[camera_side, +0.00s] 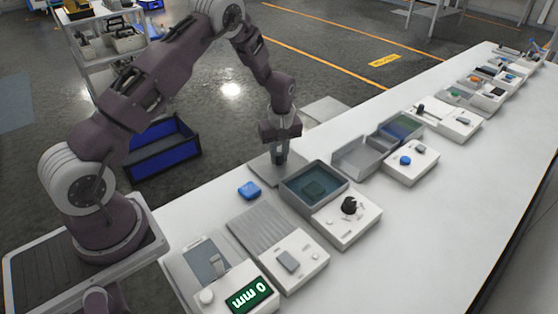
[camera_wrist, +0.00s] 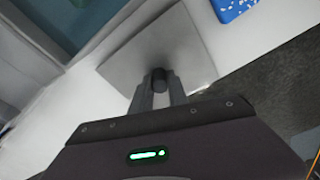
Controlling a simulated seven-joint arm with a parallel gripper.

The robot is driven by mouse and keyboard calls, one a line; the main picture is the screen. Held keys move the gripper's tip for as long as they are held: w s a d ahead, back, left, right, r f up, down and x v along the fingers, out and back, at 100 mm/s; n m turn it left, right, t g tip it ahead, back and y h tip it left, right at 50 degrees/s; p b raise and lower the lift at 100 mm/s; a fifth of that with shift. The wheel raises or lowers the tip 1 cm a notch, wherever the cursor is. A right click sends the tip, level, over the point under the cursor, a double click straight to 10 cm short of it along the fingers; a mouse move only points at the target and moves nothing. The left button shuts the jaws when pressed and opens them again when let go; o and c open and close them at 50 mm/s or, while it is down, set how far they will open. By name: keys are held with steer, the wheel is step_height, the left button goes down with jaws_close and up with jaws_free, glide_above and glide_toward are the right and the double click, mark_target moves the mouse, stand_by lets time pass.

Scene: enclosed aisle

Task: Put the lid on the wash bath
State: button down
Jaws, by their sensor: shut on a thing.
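The lid (camera_side: 262,168) is a flat grey square plate at the bench's far edge, beside the wash bath. In the wrist view, the lid (camera_wrist: 185,45) has a small black knob (camera_wrist: 158,76) in its middle. My gripper (camera_side: 279,160) points down over the lid; in the wrist view, my gripper (camera_wrist: 159,84) is shut on the knob. I take the wash bath (camera_side: 343,187) to be the open grey basin with dark teal liquid; it also shows at the upper left of the wrist view (camera_wrist: 98,42). Something dark green lies in it. I cannot tell whether the lid touches the bench.
A device with a black knob (camera_side: 349,206) adjoins the bath. A ribbed unit (camera_side: 262,226) stands nearer.

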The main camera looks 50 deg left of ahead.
mark_target(279, 154)
step_height(279, 154, up, 9)
steer(key=shift+r, duration=0.1)
steer(key=shift+s+d+r+m, duration=0.35)
steer(key=shift+s+r+m, duration=0.05)
steer(key=shift+r, duration=0.05)
steer(key=s+d+r+m+h, duration=0.1)
steer(key=s+d+r+m, duration=0.3)
steer(key=s+d+m, duration=0.8)
steer(key=w+d+n+y, duration=0.1)
steer(key=w+d+n, duration=0.1)
steer(key=w+n, duration=1.1)
steer(key=shift+s+d+f, duration=0.1)
steer(key=shift+f, duration=1.9)
steer(key=shift+s+d+f, duration=0.1)
steer(key=shift+f, duration=1.9)
steer(key=shift+f, duration=0.6)
steer(key=c, duration=1.2)
jaws_free()
